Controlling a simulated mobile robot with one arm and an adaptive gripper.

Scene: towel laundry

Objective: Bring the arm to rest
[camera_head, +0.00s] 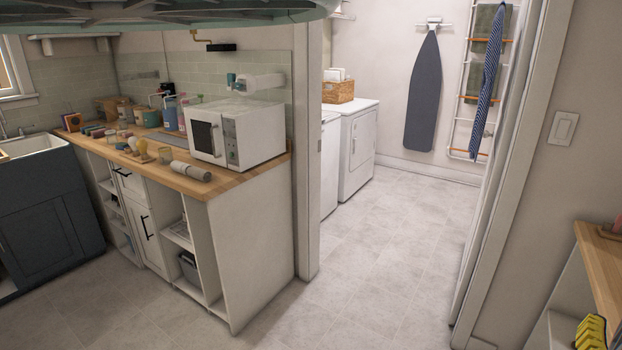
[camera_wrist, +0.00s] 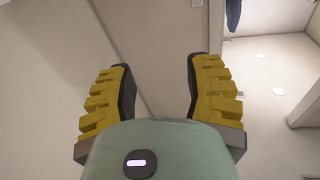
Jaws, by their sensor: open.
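My gripper (camera_wrist: 159,82) shows in the wrist view with its two yellow, dark-padded fingers spread apart. It is open, and nothing is between the fingers. Behind it are pale wall and ceiling surfaces. In the head view a small part of a yellow finger (camera_head: 590,332) shows at the lower right edge, in front of a shelf unit. The rest of the gripper is outside that view.
A wood-topped counter (camera_head: 225,184) with a white microwave (camera_head: 236,132) stands at the left. A doorway opens onto a white dryer (camera_head: 362,148), an ironing board (camera_head: 424,95) and a towel rack (camera_head: 463,122). The tiled floor (camera_head: 370,260) is clear. A wooden shelf top (camera_head: 603,268) is at right.

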